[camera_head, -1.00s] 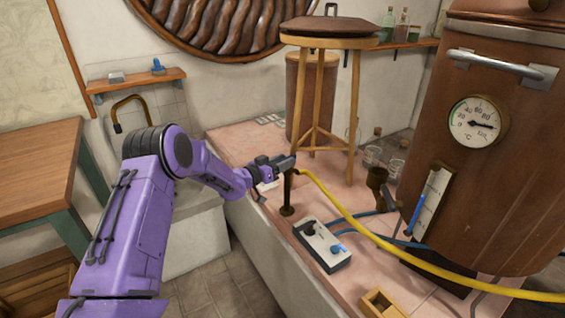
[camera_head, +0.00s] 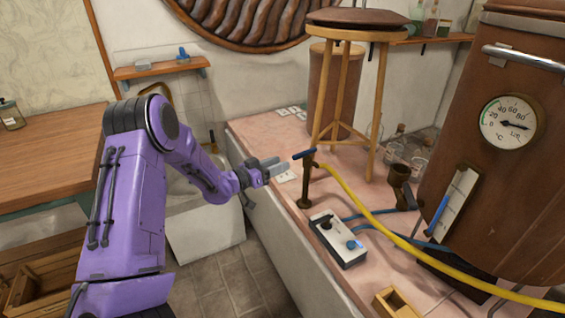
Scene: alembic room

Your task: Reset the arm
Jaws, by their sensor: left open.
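My left arm is purple and comes in from the lower left. My left gripper (camera_head: 276,167) is open and empty, with its grey fingers pointing right over the near edge of the pink counter. It is apart from and just left of a brown tap post (camera_head: 305,185) with a blue lever (camera_head: 304,154) on top. A yellow hose (camera_head: 362,203) runs from the post to the right. My right gripper is not in view.
A control box (camera_head: 338,238) with knobs stands on the pink counter (camera_head: 285,225). A wooden stool (camera_head: 343,37) and a large brown boiler (camera_head: 500,170) with a dial (camera_head: 508,121) stand to the right. A wooden table (camera_head: 50,155) is at left.

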